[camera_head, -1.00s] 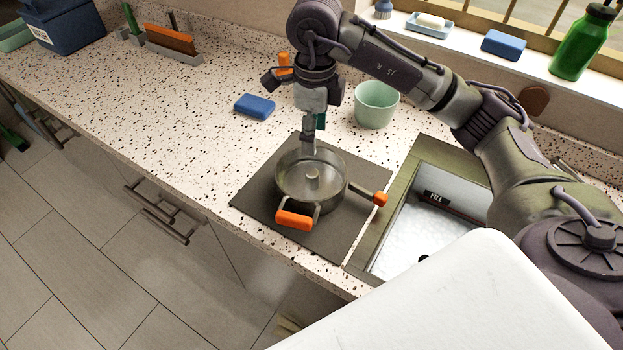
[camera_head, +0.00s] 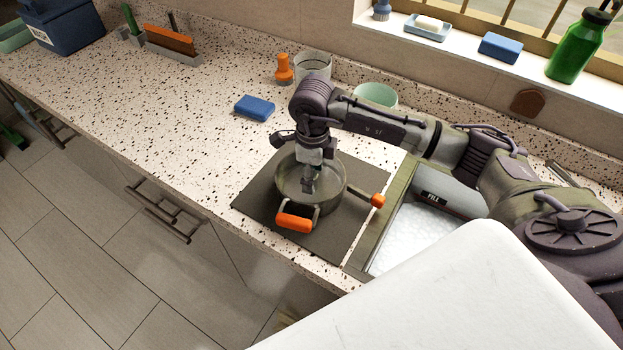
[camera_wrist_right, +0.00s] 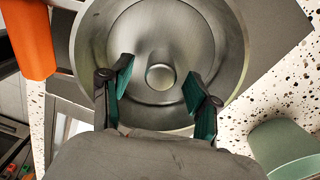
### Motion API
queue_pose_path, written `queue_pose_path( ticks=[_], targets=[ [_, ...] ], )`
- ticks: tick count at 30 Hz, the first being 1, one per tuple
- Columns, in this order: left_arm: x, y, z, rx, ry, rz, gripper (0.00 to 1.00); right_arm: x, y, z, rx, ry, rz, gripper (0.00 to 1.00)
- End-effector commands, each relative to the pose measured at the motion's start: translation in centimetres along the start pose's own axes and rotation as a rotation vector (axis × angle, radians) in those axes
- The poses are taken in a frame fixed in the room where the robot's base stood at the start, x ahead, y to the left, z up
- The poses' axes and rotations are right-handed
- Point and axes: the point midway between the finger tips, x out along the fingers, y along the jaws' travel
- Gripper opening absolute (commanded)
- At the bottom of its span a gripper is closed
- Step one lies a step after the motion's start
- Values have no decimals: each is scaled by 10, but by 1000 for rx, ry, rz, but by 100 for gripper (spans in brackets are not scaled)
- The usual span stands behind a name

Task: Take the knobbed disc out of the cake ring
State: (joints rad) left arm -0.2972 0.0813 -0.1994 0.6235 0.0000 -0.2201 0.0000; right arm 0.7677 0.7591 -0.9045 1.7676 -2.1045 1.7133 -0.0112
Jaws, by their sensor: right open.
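The cake ring (camera_head: 333,202) is a round metal ring with orange handles on a dark mat. It fills the top of the right wrist view (camera_wrist_right: 236,42). The knobbed disc (camera_wrist_right: 150,30) lies inside it, a grey metal plate with a short round knob (camera_wrist_right: 161,76) at its middle. My right gripper (camera_head: 309,187) points down into the ring from above, open and empty. In the right wrist view its green-padded fingers stand apart to the left and right of the knob, touching neither side visibly. In the head view the gripper hides the knob. My left gripper is not in view.
The dark mat (camera_head: 257,192) lies beside the sink (camera_head: 410,240). Behind are a blue sponge (camera_head: 254,107), an orange-topped item (camera_head: 284,70), a clear glass (camera_head: 313,65) and a pale green cup (camera_head: 375,95). The counter to the left is mostly clear.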

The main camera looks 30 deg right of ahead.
Motion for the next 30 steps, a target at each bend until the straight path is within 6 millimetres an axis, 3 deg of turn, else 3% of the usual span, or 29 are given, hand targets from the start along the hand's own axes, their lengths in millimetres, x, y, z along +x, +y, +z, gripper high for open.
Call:
queue_pose_path(
  ticks=[5, 12, 23, 30],
  targets=[
    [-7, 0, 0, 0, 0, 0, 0, 16, 0, 0, 2, 0, 0, 61],
    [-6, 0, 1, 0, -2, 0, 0, 19, 0, 0, 1, -1, -1, 61],
    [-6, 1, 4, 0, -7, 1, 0, 18, 0, 0, 1, -1, -1, 1],
    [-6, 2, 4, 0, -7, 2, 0, 18, 0, 0, 1, -1, -1, 0]
  ],
)
